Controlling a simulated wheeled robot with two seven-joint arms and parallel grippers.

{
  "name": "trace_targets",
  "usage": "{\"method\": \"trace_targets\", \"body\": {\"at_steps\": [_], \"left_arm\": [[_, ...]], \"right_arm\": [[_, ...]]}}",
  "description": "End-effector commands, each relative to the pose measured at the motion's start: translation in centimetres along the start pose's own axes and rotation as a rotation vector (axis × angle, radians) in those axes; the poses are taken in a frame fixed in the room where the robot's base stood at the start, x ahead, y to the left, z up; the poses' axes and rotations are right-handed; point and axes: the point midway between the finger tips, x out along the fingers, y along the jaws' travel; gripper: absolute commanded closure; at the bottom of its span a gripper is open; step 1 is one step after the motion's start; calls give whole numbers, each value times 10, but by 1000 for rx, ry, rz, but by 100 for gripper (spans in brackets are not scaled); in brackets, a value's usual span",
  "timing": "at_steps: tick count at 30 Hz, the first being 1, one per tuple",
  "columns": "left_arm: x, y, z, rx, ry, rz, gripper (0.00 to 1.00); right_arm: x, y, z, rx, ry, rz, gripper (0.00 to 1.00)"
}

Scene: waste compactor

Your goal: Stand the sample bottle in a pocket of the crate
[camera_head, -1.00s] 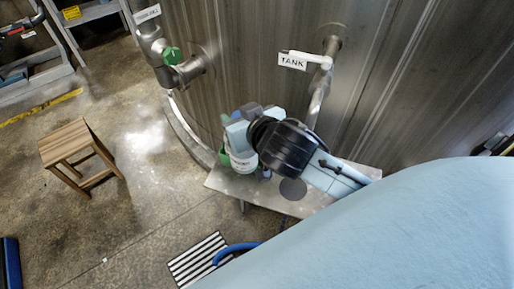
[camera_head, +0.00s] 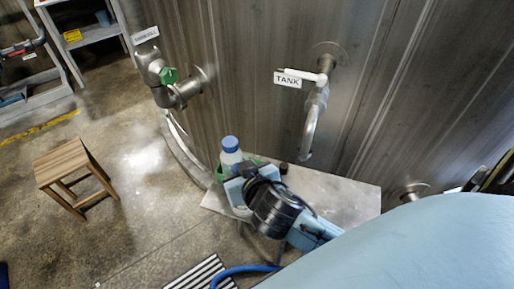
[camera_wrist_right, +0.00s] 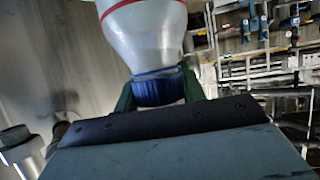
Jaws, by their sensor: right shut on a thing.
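The sample bottle (camera_head: 231,157) is white with a blue cap and shows just beyond my right gripper in the head view. Its blue cap and pale shoulder with a red line also fill the upper middle of the right wrist view (camera_wrist_right: 147,38). The pockets are hidden, and I cannot tell whether the bottle's base is in one. My left gripper is not in view.
The metal table (camera_head: 335,193) has bare room on its right. A curved tap pipe labelled TANK (camera_head: 311,120) hangs above the table in front of the large tank. A green-handled valve (camera_head: 170,76) is at upper left. A wooden stool (camera_head: 70,172) stands on the floor.

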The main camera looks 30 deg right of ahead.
Motion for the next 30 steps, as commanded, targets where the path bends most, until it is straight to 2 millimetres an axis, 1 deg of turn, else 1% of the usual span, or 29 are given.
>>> {"method": "trace_targets", "body": {"at_steps": [1, 6, 9, 12, 18, 24, 30], "left_arm": [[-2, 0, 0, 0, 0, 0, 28], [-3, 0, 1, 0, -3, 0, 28], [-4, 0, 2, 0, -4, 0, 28], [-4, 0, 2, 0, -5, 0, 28], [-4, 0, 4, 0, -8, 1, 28], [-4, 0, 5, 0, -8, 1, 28], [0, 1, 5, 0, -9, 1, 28]], "right_arm": [[9, 11, -8, -6, 8, 4, 100], [36, 41, -20, -5, 6, 4, 100], [49, 56, -27, -4, 6, 4, 100], [59, 66, -30, -2, 4, 2, 100], [73, 81, -37, -1, 5, 1, 100], [81, 91, -42, 0, 5, 1, 100], [88, 90, -26, 2, 1, 0, 100]]}}
